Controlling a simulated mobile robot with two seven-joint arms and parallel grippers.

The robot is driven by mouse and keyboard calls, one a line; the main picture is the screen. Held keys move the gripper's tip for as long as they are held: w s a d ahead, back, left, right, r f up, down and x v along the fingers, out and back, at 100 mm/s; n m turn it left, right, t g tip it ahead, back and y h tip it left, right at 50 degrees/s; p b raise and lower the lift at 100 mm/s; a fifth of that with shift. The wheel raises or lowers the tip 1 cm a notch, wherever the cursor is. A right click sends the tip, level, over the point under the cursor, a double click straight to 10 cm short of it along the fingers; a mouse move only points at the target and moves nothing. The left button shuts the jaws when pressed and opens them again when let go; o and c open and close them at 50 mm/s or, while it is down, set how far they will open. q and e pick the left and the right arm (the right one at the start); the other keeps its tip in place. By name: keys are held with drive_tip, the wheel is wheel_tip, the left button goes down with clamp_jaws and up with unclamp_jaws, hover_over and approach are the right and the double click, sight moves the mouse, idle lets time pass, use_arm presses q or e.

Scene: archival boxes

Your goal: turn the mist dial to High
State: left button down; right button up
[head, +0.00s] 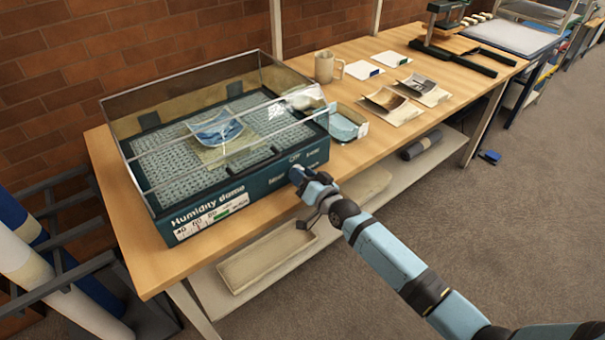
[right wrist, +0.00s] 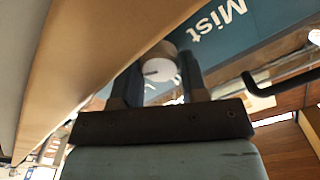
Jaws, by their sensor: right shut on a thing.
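The humidity dome (head: 215,213) is a dark teal box with a clear cover, on the wooden bench at the left. Its mist dial (right wrist: 160,71) is a round white knob with a dark mark, on the teal front beside the word "Mist" in the right wrist view. My right gripper (head: 298,175) is at the right end of the box's front and is shut on the dial, one finger on each side. In the head view the gripper hides the dial. The small labels around it are too blurred to read surely. My left gripper is out of view.
A shallow tray (head: 348,124), a mug (head: 324,67), white cards (head: 364,70) and photographs (head: 385,102) lie on the bench right of the box. A lower shelf holds a long tray (head: 265,258). Rolls (head: 62,285) stand in a rack at left. The floor at right is mostly clear.

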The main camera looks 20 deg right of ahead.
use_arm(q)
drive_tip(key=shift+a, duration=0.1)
use_arm(e)
drive_tip(key=shift+m, duration=0.6)
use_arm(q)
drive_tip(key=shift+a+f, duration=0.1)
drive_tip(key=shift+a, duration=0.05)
use_arm(e)
drive_tip(key=o, duration=0.7)
drive_tip(key=shift+c, duration=0.2)
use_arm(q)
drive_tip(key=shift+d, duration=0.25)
use_arm(e)
drive_tip(key=shift+s+d, duration=0.1)
drive_tip(key=shift+s, duration=0.25)
use_arm(q)
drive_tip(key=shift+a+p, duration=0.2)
drive_tip(key=shift+p, duration=0.25)
use_arm(e)
drive_tip(key=v, duration=1.3)
